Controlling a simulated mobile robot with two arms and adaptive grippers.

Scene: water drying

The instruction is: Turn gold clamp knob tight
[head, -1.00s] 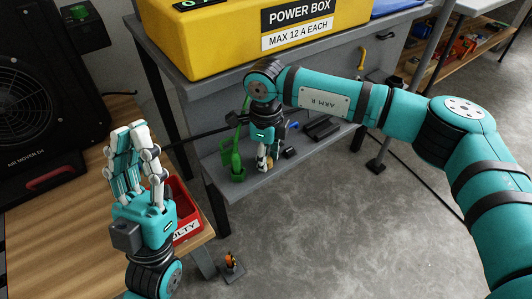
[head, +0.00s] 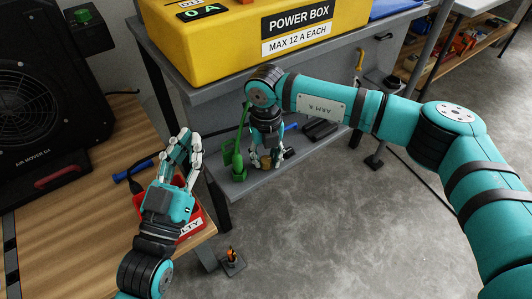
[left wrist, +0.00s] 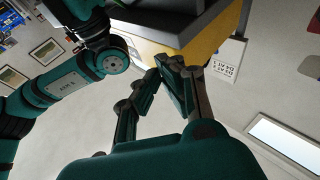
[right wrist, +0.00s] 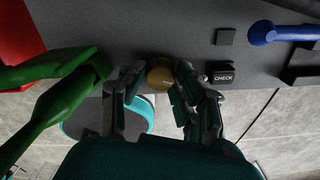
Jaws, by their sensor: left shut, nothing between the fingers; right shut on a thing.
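The gold clamp knob (right wrist: 160,73) shows in the right wrist view as a round gold disc between my right fingers. My right gripper (right wrist: 153,78) is shut on it. In the head view my right gripper (head: 266,162) points down at the grey shelf, and the gold knob (head: 265,161) shows small between its fingers. A green clamp-like piece (right wrist: 60,95) stands just left of the knob. My left gripper (head: 183,145) is shut and empty, raised over the red bin. In the left wrist view my left fingers (left wrist: 170,72) are together with nothing between them.
A red bin (head: 196,222) sits at the wooden bench's edge. A blue-handled tool (head: 133,170) lies on the bench. A yellow power box (head: 220,45) stands above the grey shelf (head: 235,187). A black "CHECK" block (right wrist: 222,77) lies right of the knob.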

